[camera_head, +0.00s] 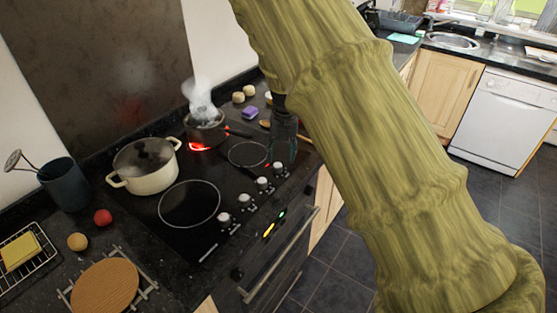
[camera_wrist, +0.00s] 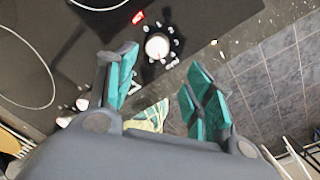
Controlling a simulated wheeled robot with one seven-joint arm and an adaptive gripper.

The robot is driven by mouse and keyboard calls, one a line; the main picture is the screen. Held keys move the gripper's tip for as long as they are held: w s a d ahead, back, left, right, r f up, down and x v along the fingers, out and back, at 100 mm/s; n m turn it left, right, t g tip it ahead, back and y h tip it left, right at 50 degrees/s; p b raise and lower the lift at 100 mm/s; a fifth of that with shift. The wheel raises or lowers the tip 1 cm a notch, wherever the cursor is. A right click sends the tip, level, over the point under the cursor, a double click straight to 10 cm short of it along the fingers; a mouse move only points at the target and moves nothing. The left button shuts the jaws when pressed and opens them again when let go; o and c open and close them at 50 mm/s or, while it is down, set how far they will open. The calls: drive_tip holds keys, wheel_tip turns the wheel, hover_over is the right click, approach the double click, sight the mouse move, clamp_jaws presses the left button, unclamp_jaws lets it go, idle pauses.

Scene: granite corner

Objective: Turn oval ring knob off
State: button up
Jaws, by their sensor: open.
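A row of stove knobs with pale tops runs along the front of the black cooktop (camera_head: 222,180) in the head view. The farthest knob (camera_head: 278,168) is just below my gripper (camera_head: 283,152). In the wrist view, a knob (camera_wrist: 157,46) with a white round top and a ring of white marks lies ahead, between the lines of my teal fingers. My gripper is open and empty, apart from the knob. A red light shows beside this knob. I cannot make out an oval ring shape on any knob.
A steaming dark pan (camera_head: 205,127) stands over a glowing red burner, its handle pointing toward my gripper. A cream pot (camera_head: 146,170) stands to its left. A purple sponge (camera_head: 250,112) and several small items lie behind. The oven front and handle (camera_head: 282,255) are below the knobs.

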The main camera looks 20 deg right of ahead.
sight(278, 164)
drive_tip(key=w+f, duration=0.1)
drive_tip(key=f, duration=0.1)
drive_tip(key=w+f, duration=0.1)
drive_tip(key=f, duration=0.1)
drive_tip(key=w+f+p, duration=0.1)
drive_tip(key=f, duration=0.1)
drive_tip(key=shift+a, duration=0.35)
drive_tip(key=shift+s+d, duration=0.1)
drive_tip(key=shift+s, duration=0.4)
drive_tip(key=shift+s+r, duration=0.15)
drive_tip(key=shift+s, duration=0.15)
drive_tip(key=shift+w+f, duration=0.4)
drive_tip(key=shift+w, duration=0.05)
drive_tip(key=shift+c, duration=1)
drive_tip(key=shift+s+r, duration=0.1)
drive_tip(key=shift+r, duration=0.1)
drive_tip(key=c, duration=0.8)
